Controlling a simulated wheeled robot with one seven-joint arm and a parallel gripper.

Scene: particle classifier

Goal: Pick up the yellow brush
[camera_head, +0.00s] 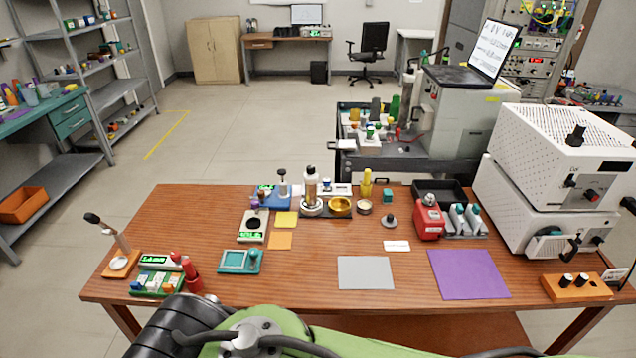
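A small upright yellow object (366,184) stands near the back edge of the wooden table, right of the middle. It may be the yellow brush, but it is too small to tell for sure. A gold bowl (340,206) stands just left of it on a dark tray, and a small round container (364,207) is in front of it. My green arm crosses the bottom of the picture, in front of the table. My gripper is not in view.
The wooden table (315,250) also bears a red device (429,220), a grey mat (366,273), a purple mat (468,274), a teal tray (240,261) and white machines (545,195) at right. Its front middle is mostly clear. A dark cart (380,165) stands behind.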

